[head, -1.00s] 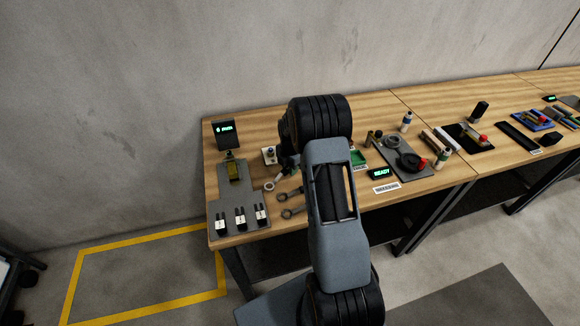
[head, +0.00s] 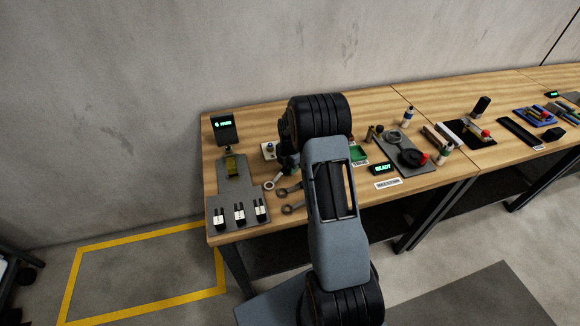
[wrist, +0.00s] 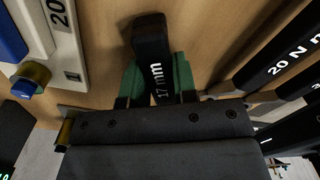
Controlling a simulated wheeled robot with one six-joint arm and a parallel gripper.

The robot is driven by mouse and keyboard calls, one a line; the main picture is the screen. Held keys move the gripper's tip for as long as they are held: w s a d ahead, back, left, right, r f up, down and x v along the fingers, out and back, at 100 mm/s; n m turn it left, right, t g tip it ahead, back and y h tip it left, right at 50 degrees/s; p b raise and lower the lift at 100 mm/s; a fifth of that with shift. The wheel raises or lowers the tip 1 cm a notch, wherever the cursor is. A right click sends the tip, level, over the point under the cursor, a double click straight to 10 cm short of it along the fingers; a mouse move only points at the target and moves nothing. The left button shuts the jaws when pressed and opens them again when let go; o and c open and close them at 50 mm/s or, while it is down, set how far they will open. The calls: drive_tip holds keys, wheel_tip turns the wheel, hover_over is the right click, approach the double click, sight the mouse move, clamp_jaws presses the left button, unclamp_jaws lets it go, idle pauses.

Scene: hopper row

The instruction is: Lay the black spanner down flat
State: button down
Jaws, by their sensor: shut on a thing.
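The black spanner (wrist: 150,45), marked 17 mm, is between the green-padded fingers of my gripper (wrist: 157,78) in the wrist view. The fingers are shut on it from both sides. Its dark end points away from my gripper over the wooden bench top; its other end is hidden by the gripper body. I cannot tell how far it is above the bench. In the head view my arm hides most of the gripper, which is over the left bench.
Ring-ended tools (head: 287,209) lie at the bench front beside my arm. Dark handles (wrist: 292,62), one marked 20 N m, are close on the right in the wrist view. A grey plate (head: 237,184) with labelled pieces is at left. A READY display (head: 381,169) stands right of my arm.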

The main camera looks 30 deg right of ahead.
drive_tip(key=shift+f, duration=0.25)
drive_tip(key=c, duration=0.8)
unclamp_jaws()
drive_tip(key=shift+r, duration=0.2)
wheel_tip(320, 180, up, 14)
drive_tip(key=shift+f+b, duration=0.2)
drive_tip(key=shift+b, duration=0.7)
